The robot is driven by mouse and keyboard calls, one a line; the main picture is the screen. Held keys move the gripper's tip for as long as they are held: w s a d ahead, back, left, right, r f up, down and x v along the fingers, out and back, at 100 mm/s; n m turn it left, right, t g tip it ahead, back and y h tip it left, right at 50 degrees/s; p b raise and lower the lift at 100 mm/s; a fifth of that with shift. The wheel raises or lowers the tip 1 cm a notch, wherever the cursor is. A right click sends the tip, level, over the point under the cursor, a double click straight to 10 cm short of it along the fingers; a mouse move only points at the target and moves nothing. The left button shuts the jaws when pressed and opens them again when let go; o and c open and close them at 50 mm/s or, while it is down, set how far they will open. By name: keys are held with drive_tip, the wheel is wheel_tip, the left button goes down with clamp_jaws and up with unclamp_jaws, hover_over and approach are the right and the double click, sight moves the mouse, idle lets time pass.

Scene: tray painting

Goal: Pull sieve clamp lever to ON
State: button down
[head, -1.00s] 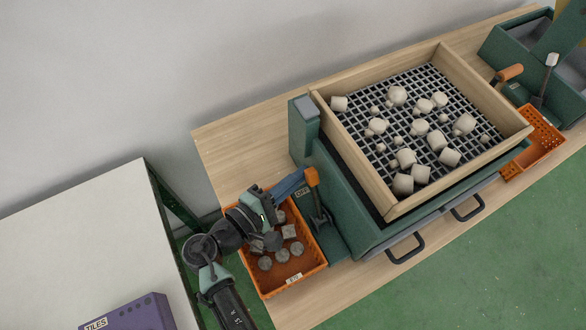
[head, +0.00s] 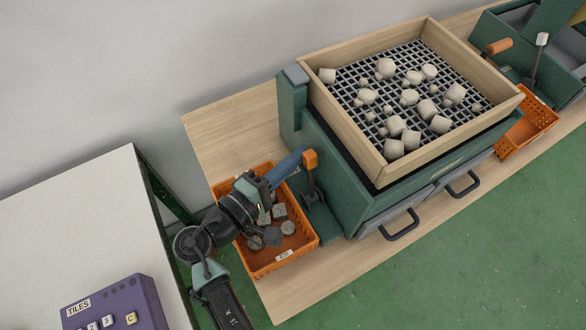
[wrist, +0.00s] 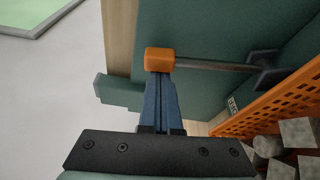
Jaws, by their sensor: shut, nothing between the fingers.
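The sieve clamp lever has an orange knob (head: 310,159) on a dark shaft (head: 311,182), at the left end of the green sieve machine (head: 345,200). In the head view the lever stands near upright. My gripper (head: 298,158) has its blue fingers shut, with their tips at the knob's left side. In the wrist view the fingers (wrist: 160,88) reach up to the knob (wrist: 159,60), which covers their tips. They appear to touch it, not grip it. A small label (wrist: 233,103) beside the lever is too cut off to read.
An orange basket (head: 281,264) of grey pieces lies under my gripper. A wooden-framed sieve (head: 440,147) with several pale pieces tops the machine; two drawer handles (head: 402,226) stick out in front. A purple TILES box (head: 130,295) sits on the white table (head: 75,215).

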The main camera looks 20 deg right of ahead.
drive_tip(key=s+m+b, duration=0.2)
drive_tip(key=b, duration=0.1)
drive_tip(key=s+d+m+h+b, duration=0.1)
drive_tip(key=s+m+b, duration=0.1)
drive_tip(key=s+m+h+b, duration=0.1)
drive_tip(key=s+m+b, duration=0.1)
drive_tip(key=s+b, duration=0.1)
drive_tip(key=shift+d+f+t+b, duration=0.2)
drive_tip(key=shift+f+t+b, duration=0.1)
drive_tip(key=shift+f+b, duration=0.1)
drive_tip(key=s+m+b, duration=0.1)
drive_tip(key=s+m+h+b, duration=0.1)
drive_tip(key=b, duration=0.1)
drive_tip(key=s+m+b, duration=0.1)
drive_tip(key=b, duration=0.1)
drive_tip(key=shift+d+f+m, duration=0.3)
drive_tip(key=shift+s, duration=0.1)
